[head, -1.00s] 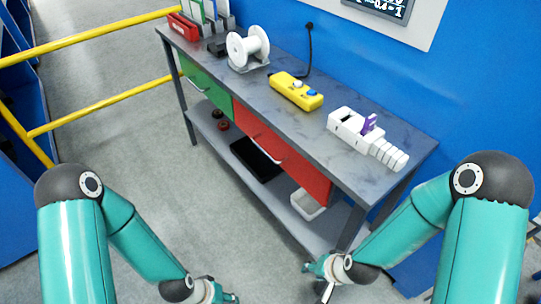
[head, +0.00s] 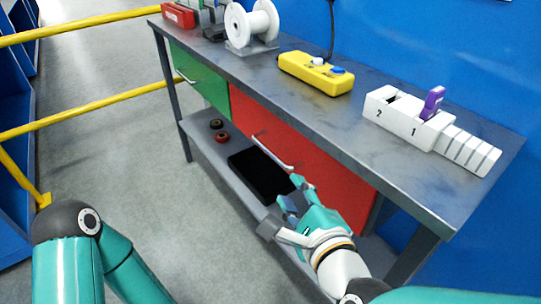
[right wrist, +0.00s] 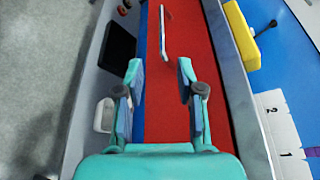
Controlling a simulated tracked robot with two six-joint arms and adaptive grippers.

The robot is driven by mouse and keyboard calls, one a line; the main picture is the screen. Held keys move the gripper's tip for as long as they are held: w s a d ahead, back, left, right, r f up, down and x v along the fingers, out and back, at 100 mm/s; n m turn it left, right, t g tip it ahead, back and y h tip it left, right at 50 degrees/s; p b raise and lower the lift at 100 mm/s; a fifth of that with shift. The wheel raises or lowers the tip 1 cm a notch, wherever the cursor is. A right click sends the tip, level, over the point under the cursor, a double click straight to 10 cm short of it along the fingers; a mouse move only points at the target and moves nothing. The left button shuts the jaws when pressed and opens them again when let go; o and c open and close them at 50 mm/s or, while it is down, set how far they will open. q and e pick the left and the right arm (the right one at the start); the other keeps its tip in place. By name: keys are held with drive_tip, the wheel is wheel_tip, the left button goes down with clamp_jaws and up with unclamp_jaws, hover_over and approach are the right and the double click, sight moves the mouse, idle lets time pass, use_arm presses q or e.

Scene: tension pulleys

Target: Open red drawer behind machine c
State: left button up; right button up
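The red drawer (head: 300,155) is under the right part of the grey workbench and is shut. Its silver bar handle (head: 273,151) is on the front; it also shows in the right wrist view (right wrist: 163,33), ahead of the fingertips. My right gripper (head: 291,197) is open and empty in front of the drawer, just below and to the right of the handle, apart from it. In the right wrist view my right gripper (right wrist: 160,80) has its fingers spread with the red front between them. My left gripper is out of view; only its arm shows.
The benchtop (head: 250,72) holds a white spool (head: 252,25), a yellow control box (head: 315,73) and a white numbered block (head: 405,117). A green drawer (head: 200,80) is left of the red one. The lower shelf (head: 205,150) holds a black tray (head: 258,174).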

drive_tip(key=p, duration=0.6)
approach(272, 157)
use_arm(q)
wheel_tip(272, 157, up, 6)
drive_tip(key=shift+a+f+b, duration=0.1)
drive_tip(key=shift+b, duration=0.25)
use_arm(e)
drive_tip(key=x, duration=1.1)
drive_tip(key=shift+w, duration=0.2)
clamp_jaws()
